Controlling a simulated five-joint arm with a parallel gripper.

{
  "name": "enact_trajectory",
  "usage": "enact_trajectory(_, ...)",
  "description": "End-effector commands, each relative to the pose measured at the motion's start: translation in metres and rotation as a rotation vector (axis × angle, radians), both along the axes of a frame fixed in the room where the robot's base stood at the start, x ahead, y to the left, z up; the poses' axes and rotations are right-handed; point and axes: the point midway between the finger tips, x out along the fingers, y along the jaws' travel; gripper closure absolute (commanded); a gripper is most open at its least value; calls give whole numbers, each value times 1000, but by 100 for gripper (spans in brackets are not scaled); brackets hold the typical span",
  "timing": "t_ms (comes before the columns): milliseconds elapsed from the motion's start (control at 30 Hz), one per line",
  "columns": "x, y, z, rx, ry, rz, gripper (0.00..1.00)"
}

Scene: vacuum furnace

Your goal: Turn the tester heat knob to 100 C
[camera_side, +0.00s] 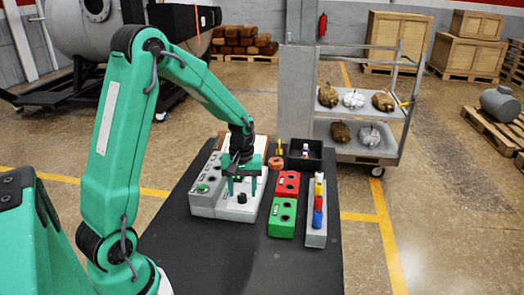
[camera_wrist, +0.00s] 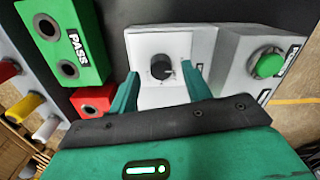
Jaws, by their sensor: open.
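The tester is a light grey box (camera_side: 228,211) on the dark table. Its heat knob (camera_wrist: 161,67) is a black round knob on a white face in the wrist view, with a small light mark toward its lower right. The scale around it is too small to read. In the side view the knob (camera_side: 242,198) shows just below my fingertips. My gripper (camera_wrist: 160,80) is open and points down at the tester, with one green finger on each side of the knob. The fingers appear apart from the knob, and it also shows in the side view (camera_side: 243,188).
A grey box with a green button (camera_wrist: 268,64) stands beside the knob box. A green PASS block (camera_wrist: 67,45) and a red block (camera_side: 287,184) have holes. A grey rack (camera_side: 316,238) holds coloured cylinders. A black bin (camera_side: 302,158) stands behind. The table's front is clear.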

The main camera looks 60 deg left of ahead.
Motion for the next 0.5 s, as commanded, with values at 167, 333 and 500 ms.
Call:
enact_trajectory(167, -1, 0, -13, 0, 1, 0, 52)
enact_trajectory(333, -1, 1, -16, 0, -1, 0, 52)
enact_trajectory(500, -1, 0, -16, 1, -1, 0, 52)
